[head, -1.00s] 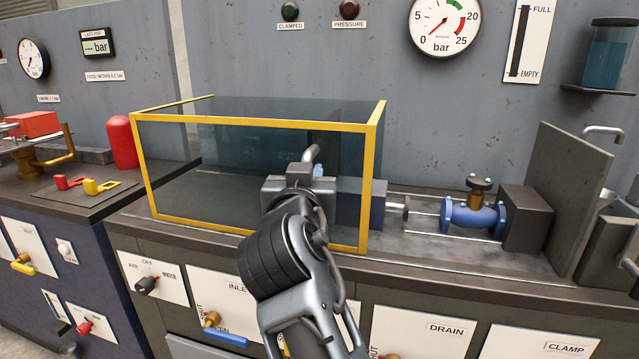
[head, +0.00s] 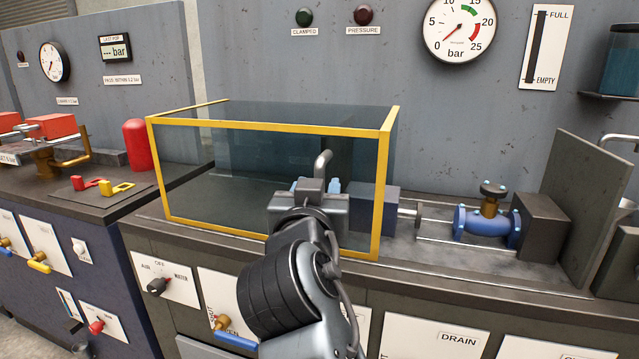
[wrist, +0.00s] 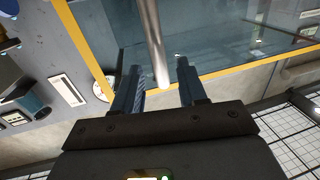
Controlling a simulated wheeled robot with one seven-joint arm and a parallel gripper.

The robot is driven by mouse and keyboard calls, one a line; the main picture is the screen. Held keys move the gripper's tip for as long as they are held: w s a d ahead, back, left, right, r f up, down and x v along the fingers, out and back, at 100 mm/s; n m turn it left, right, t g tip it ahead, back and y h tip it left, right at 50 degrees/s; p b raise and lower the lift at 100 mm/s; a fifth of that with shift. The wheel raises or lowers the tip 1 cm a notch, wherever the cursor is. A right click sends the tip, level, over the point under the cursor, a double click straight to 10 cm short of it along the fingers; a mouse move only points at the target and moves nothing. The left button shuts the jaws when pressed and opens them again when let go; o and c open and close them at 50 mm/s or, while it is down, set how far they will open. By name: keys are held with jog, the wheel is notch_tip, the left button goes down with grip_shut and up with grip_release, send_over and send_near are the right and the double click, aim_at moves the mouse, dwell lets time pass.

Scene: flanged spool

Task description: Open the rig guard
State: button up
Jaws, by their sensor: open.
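The rig guard (head: 262,127) is a clear box with a yellow frame, standing over the left part of the rig bed in the head view. Its yellow edge and clear panel (wrist: 225,40) also show in the wrist view. My gripper (head: 316,186) is in front of the guard's front panel, towards its right end. In the wrist view my gripper (wrist: 158,68) has its two fingers apart. A grey metal rod (wrist: 151,35) reaches down between them, and I see no finger closed on it. A bent grey rod (head: 323,163) rises behind the gripper. I cannot tell whether it joins the guard.
A blue flanged valve (head: 486,222) sits on rails right of the guard, outside it. A dark upright plate (head: 585,205) stands further right. A red cylinder (head: 137,145) is left of the guard. Knobs and levers, including a blue-handled one (head: 235,341), line the front panel.

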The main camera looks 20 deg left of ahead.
jog(key=shift+s+d, duration=0.2)
jog(key=shift+s, duration=0.85)
jog(key=shift+s+d, duration=0.2)
jog(key=shift+s, duration=0.8)
jog(key=s+d+f+n+g+p, duration=0.1)
jog(key=s+d+f+p, duration=0.1)
jog(key=s+d+f, duration=0.65)
jog(key=s+d+f+g+p, duration=0.1)
jog(key=s+d+f+p, duration=0.1)
jog(key=s+d+f, duration=0.7)
jog(key=s+d+f+m+p, duration=0.1)
jog(key=s+d+f+p, duration=0.15)
jog(key=s+d, duration=0.9)
jog(key=s+d+r+m+h, duration=0.1)
jog(key=s+d+r, duration=0.2)
jog(key=s, duration=0.3)
jog(key=s+d+r+m+h+p, duration=0.1)
jog(key=s+d+r+h, duration=0.1)
jog(key=s, duration=0.5)
notch_tip(320, 180, up, 2)
jog(key=shift+s+d+r+g, duration=0.2)
jog(key=shift+d+g, duration=0.2)
jog(key=shift+d, duration=0.45)
